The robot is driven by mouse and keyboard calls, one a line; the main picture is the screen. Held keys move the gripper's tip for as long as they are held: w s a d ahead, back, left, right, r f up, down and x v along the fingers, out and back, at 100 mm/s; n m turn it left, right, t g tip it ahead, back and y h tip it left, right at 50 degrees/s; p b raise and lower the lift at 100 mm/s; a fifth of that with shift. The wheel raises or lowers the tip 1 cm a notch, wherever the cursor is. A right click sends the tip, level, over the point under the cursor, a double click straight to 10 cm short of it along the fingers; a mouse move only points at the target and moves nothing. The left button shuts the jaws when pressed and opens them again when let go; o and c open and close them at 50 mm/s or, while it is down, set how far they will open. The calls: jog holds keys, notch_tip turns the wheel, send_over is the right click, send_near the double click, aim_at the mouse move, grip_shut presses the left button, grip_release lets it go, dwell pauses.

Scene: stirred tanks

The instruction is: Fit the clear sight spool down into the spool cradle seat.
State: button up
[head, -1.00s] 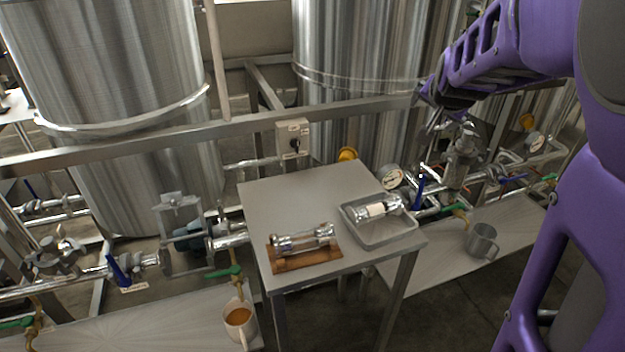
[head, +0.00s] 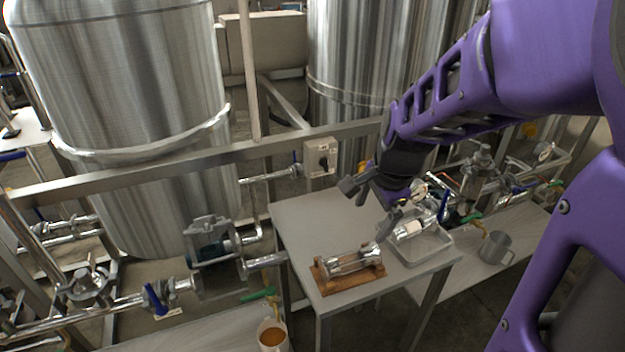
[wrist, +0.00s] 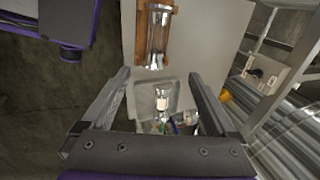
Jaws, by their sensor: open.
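A clear glass spool with metal ends (head: 350,261) lies on a brown wooden rack (head: 352,284) at the table's front left. It also shows at the top of the wrist view (wrist: 157,33). A second spool, with a pale middle band (head: 408,230), lies in a grey tray (head: 432,252) to its right. My gripper (head: 373,205) is open and empty above the table, on the tray side. In the wrist view the tray and banded spool (wrist: 162,102) show between the fingers, well below. A grey bracket (head: 212,250) in the pipe line left of the table may be the cradle seat; I cannot tell.
The table top (head: 318,218) is bare behind the rack. A switch box (head: 320,157) is on the rail behind it. A mug of brown liquid (head: 272,336) stands at lower left, a metal mug (head: 495,247) at right. Steel tanks and pipes stand behind.

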jog(key=s+a, duration=0.1)
jog(key=b, duration=0.4)
send_over(349, 258)
jog(key=s, duration=0.2)
notch_tip(349, 258, down, 11)
jog(key=shift+g, duration=0.3)
jog(key=b+x, duration=0.1)
jog(key=x, duration=0.1)
jog(key=b+x, duration=0.4)
jog(key=shift+w+d+f, duration=0.15)
jog(key=shift+w+d, duration=0.05)
jog(key=shift+w, duration=0.1)
grip_shut()
